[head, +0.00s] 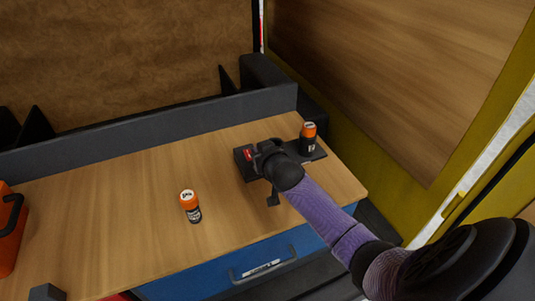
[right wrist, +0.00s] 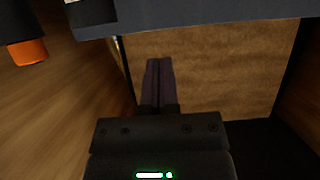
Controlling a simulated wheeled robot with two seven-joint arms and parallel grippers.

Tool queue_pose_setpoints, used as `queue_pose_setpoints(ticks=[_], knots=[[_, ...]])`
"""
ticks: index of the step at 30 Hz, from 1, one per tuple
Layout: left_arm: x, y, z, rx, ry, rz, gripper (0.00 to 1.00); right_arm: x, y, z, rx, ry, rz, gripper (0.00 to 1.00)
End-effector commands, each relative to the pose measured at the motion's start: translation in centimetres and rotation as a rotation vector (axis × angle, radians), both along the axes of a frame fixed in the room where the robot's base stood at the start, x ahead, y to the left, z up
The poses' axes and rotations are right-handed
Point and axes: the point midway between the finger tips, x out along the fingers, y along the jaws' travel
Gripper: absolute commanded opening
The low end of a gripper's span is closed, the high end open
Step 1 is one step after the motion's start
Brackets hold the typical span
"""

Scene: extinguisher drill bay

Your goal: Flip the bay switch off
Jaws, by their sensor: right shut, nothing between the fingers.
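A dark box with a small red patch (head: 249,154) stands at the right part of the wooden worktop. It may be the bay switch; my gripper partly covers it, and I cannot tell its lever or its position. My right gripper (head: 263,148) is over or right beside this box, its arm reaching in from the lower right. In the right wrist view its fingers (right wrist: 159,85) are pressed together, with nothing between them. I cannot tell whether they touch the box. My left gripper is not in view.
A black canister with an orange cap (head: 309,137) stands close right of my gripper. Another canister (head: 190,206) stands mid-worktop (head: 120,190). An orange case (head: 10,230) is at the left edge. A blue drawer (head: 215,268) is below. A low grey ledge (head: 150,125) runs behind.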

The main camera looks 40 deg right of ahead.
Motion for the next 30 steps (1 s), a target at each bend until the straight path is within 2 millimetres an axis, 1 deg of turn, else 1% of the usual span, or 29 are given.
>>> queue_pose_setpoints(ticks=[1, 3, 6, 9, 13, 25, 26, 28, 29, 30], knots=[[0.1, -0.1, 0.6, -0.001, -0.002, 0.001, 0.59, -1.2, 0.3, 0.3, 0.000, 0.002, 0.000, 0.00], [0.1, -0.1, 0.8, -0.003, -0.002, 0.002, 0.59, -2.6, 0.6, 0.3, 0.001, 0.002, 0.001, 0.00], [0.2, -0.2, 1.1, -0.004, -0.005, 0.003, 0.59, -4.1, 1.0, 0.4, -0.001, 0.000, 0.000, 0.00], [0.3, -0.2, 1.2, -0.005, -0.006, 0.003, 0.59, -5.1, 1.2, 0.4, -0.001, 0.001, -0.001, 0.00], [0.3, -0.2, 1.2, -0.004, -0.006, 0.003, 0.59, -5.5, 1.3, 0.4, -0.001, 0.000, -0.002, 0.00], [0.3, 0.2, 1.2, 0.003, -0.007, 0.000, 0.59, -5.5, 1.3, 0.3, -0.002, 0.002, 0.000, 0.00], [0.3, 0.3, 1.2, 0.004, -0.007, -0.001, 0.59, -5.7, 1.5, 0.2, -0.002, 0.012, 0.002, 0.00], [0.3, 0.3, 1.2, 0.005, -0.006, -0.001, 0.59, -7.0, 2.9, -0.8, -0.006, 0.076, 0.019, 0.00], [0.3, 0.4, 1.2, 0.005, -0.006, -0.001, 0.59, -7.9, 3.8, -1.3, -0.009, 0.119, 0.031, 0.00], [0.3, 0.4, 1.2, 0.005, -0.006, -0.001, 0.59, -9.4, 5.1, -2.1, -0.012, 0.187, 0.049, 0.00]])
